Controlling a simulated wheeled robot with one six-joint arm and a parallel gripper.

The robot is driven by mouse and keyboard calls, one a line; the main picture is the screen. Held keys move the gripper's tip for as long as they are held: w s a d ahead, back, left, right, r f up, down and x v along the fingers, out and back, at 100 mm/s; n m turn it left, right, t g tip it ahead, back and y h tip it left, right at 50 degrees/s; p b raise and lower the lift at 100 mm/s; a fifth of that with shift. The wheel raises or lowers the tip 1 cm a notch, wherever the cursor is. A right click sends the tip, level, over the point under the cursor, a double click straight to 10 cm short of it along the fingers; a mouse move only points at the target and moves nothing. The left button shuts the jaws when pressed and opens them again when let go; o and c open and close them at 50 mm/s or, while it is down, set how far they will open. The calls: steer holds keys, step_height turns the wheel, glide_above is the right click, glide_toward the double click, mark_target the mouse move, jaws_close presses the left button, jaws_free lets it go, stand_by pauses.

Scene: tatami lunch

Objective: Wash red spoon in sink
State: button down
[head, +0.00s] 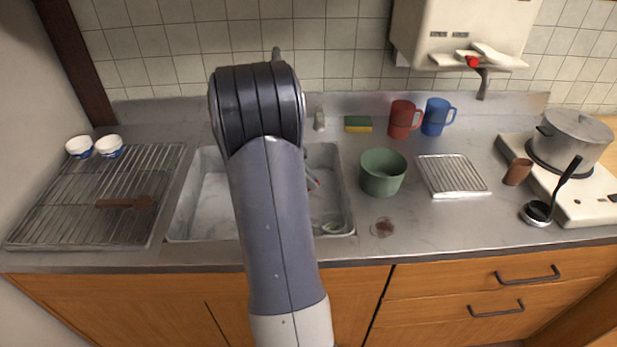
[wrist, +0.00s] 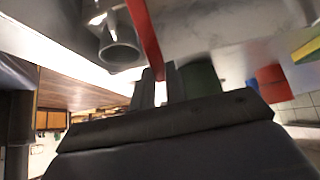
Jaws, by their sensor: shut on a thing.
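The red spoon (wrist: 146,38) shows in the wrist view as a long red strip running up from between my fingers. My gripper (wrist: 160,84) is shut on it. The far end of the spoon leaves the top of that view.
A green pot (head: 382,172) stands right of the sink. A sponge (head: 358,124), a red mug (head: 402,120) and a blue mug (head: 436,117) stand behind. A wire rack (head: 70,195) with a brown wooden spoon (head: 124,202) is at left. A ladle (head: 538,212) lies at right.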

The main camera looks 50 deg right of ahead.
step_height(320, 180, down, 10)
steer(key=b, duration=0.8)
steer(key=shift+r, duration=0.25)
